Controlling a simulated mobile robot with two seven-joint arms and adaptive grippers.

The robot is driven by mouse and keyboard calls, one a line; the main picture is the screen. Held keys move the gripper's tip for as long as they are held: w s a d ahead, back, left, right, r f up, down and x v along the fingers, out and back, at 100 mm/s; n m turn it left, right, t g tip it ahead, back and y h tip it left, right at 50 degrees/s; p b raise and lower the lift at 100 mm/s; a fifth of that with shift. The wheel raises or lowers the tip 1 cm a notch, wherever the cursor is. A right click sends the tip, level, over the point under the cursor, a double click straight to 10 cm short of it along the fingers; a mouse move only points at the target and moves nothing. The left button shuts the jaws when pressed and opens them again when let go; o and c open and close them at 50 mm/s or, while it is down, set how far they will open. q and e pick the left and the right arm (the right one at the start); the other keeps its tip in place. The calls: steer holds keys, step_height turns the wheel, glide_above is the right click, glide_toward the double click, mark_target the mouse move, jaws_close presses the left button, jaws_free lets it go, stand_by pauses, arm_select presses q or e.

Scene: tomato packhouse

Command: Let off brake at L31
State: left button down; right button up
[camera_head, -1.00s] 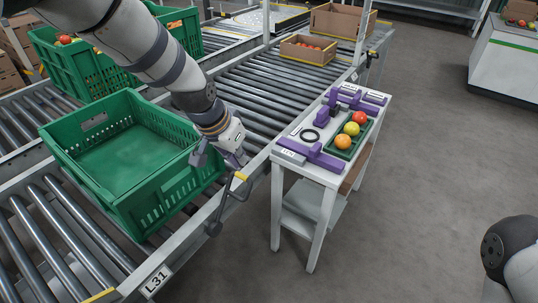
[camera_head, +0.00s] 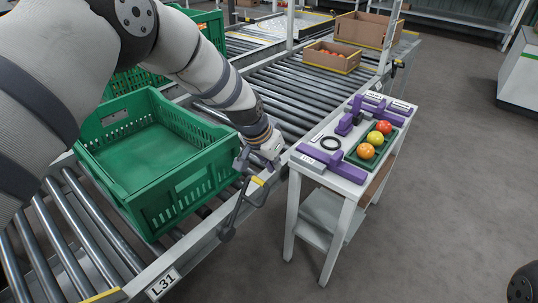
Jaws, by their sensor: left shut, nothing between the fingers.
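The L31 label (camera_head: 163,284) is on the near conveyor's side rail at the bottom. A grey brake lever (camera_head: 238,209) with a yellow band near its top rises from a dark pivot on the same rail, right of the label. It leans up and to the right. My left gripper (camera_head: 258,168) is shut and empty, just above the lever's yellow band. I cannot tell whether it touches the lever. Its fingertips are small and partly hidden.
An empty green crate (camera_head: 190,190) stands on the rollers left of the lever. A white stand (camera_head: 345,200) with purple tools and a tray of tomatoes stands close on the right. Cardboard boxes (camera_head: 332,58) are farther back. Open floor lies at the right.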

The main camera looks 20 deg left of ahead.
arm_select(q)
steer(key=s, duration=0.1)
steer(key=s+p, duration=0.1)
steer(key=s+a, duration=0.1)
steer(key=shift+s+a+r+p, duration=0.1)
steer(key=shift+s+r+p, duration=0.15)
steer(key=shift+p, duration=0.15)
arm_select(e)
steer(key=shift+v, duration=0.8)
arm_select(q)
steer(key=shift+r, duration=0.1)
arm_select(e)
steer(key=shift+w, duration=0.15)
arm_select(q)
steer(key=shift+s+a+r+t+p, duration=0.15)
steer(key=shift+s+r+t+p, duration=0.15)
steer(key=shift+s+p, duration=0.1)
arm_select(e)
steer(key=shift+w+r, duration=0.15)
steer(key=shift+r, duration=0.25)
